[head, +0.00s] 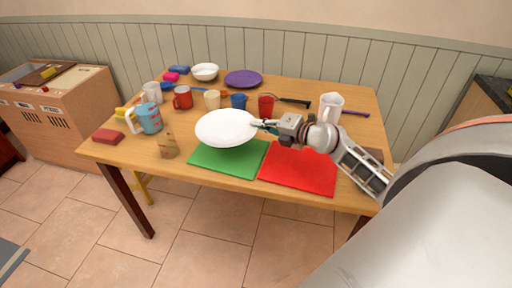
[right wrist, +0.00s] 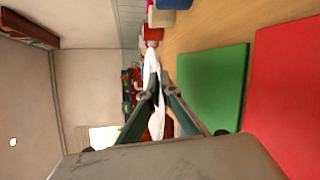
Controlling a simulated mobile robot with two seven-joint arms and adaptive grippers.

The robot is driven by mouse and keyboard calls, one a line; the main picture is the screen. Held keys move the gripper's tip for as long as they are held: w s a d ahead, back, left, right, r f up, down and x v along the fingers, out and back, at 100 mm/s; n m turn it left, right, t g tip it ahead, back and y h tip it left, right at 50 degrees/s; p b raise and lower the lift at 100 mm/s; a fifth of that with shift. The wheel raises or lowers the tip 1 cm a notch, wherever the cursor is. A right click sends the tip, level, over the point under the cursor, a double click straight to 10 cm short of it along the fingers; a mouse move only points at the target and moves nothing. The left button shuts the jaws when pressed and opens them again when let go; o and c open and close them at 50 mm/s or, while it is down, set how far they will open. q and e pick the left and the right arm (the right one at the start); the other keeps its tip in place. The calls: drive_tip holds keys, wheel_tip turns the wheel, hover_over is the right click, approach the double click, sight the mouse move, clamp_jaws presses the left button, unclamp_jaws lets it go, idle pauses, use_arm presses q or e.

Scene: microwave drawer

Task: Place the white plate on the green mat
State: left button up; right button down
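The white plate (head: 226,128) is in the head view, roughly level and seemingly raised above the back part of the green mat (head: 229,160). My right gripper (head: 262,124) is at the plate's right edge and is shut on its rim. In the right wrist view the plate (right wrist: 152,75) shows edge-on between the fingers (right wrist: 158,92), and the green mat (right wrist: 213,85) lies to the right of them. The plate hides the back left part of the mat in the head view. My left gripper is not in view.
A red mat (head: 299,170) lies right of the green mat. Several mugs stand behind the plate, including a red cup (head: 266,105) and a blue one (head: 238,101). A white pitcher (head: 331,107) stands at the right.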

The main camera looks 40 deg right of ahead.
sight(258, 150)
wheel_tip(258, 150, down, 2)
drive_tip(key=shift+f, duration=0.1)
drive_tip(key=shift+f+b, duration=0.3)
drive_tip(key=shift+b, duration=0.05)
drive_tip(key=shift+f, duration=0.5)
wheel_tip(258, 150, down, 4)
drive_tip(key=shift+f+b, duration=0.2)
drive_tip(key=shift+b, duration=1.05)
drive_tip(key=shift+f, duration=0.3)
drive_tip(key=shift+r, duration=0.15)
drive_tip(key=c, duration=2.7)
unclamp_jaws()
drive_tip(key=shift+f, duration=0.3)
drive_tip(key=shift+o, duration=0.7)
drive_tip(key=shift+r, duration=0.2)
drive_tip(key=shift+s, duration=0.2)
drive_tip(key=v, duration=1)
drive_tip(key=shift+p, duration=0.3)
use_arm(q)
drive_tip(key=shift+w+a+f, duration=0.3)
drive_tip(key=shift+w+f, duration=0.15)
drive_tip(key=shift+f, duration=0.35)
use_arm(e)
drive_tip(key=shift+v, duration=0.85)
